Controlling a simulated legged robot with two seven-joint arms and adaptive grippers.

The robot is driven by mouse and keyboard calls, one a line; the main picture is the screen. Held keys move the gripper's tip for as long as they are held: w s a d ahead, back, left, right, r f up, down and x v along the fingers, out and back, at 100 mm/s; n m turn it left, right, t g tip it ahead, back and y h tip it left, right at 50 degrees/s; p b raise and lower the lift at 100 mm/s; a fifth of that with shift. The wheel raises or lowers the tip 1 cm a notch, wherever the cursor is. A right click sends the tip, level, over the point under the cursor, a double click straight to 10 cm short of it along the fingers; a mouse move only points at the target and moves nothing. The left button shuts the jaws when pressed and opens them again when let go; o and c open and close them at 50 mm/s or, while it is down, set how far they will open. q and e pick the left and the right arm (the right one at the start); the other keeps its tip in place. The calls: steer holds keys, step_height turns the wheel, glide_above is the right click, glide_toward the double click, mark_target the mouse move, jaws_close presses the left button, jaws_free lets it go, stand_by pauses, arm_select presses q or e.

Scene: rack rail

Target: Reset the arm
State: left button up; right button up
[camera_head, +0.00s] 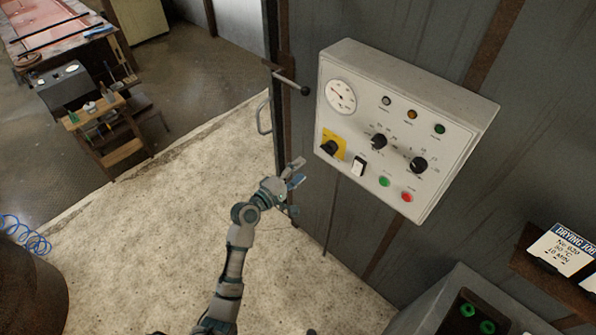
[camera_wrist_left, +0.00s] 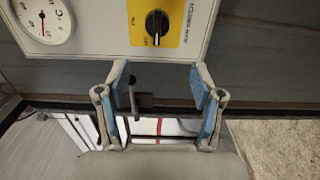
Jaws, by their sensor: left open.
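My left gripper (camera_head: 297,173) is in front of the grey wall, below and left of the control panel (camera_head: 460,105). It is empty and apart from the panel. In the left wrist view its two blue-padded fingers (camera_wrist_left: 160,85) are spread open. The black rotary switch on its yellow plate (camera_head: 333,147) is the closest panel control; it also shows at the top of the left wrist view (camera_wrist_left: 157,22). The gauge (camera_head: 340,96) is at the panel's upper left. My right gripper is not seen.
A door lever (camera_head: 291,84) sticks out left of the panel, above a door handle (camera_head: 264,117). At lower right are a grey box (camera_head: 450,290) with green rings and a shelf with a drying card (camera_head: 562,248). A wooden rack (camera_head: 118,153) stands at left. The pale floor is clear.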

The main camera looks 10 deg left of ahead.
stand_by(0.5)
arm_select(q)
steer(key=s+a+f+m+g+y+b, duration=0.1)
steer(key=s+f+y, duration=0.1)
steer(key=f, duration=1)
steer(key=s+a+f+g+y+b, duration=0.2)
steer(key=f, duration=1)
steer(key=s+a+f+m+g+y+b, duration=0.1)
steer(key=s+f+y, duration=0.1)
steer(key=f, duration=1)
steer(key=s+a+f+m+g+y+b, duration=0.1)
steer(key=s+a+f+m+g, duration=0.1)
steer(key=s+f, duration=0.75)
steer(key=s+a+f+m+g+y+b, duration=0.1)
steer(key=s+a+f+m+g, duration=0.15)
steer(key=s+f, duration=0.75)
steer(key=s+a+f+m+g+y+b, duration=0.1)
steer(key=s+a+f+m, duration=0.1)
steer(key=s+f, duration=0.4)
steer(key=s+a+f+m+g+b, duration=0.1)
steer(key=s+f, duration=0.6)
steer(key=s, duration=0.7)
steer(key=s+a+f+m+g+y+b, duration=0.1)
steer(key=s+a+f+m+g, duration=0.2)
steer(key=s+f, duration=0.3)
steer(key=s+a+m, duration=0.1)
steer(key=s, duration=0.3)
steer(key=shift+a+f+y, duration=0.15)
steer(key=shift+a+y, duration=0.15)
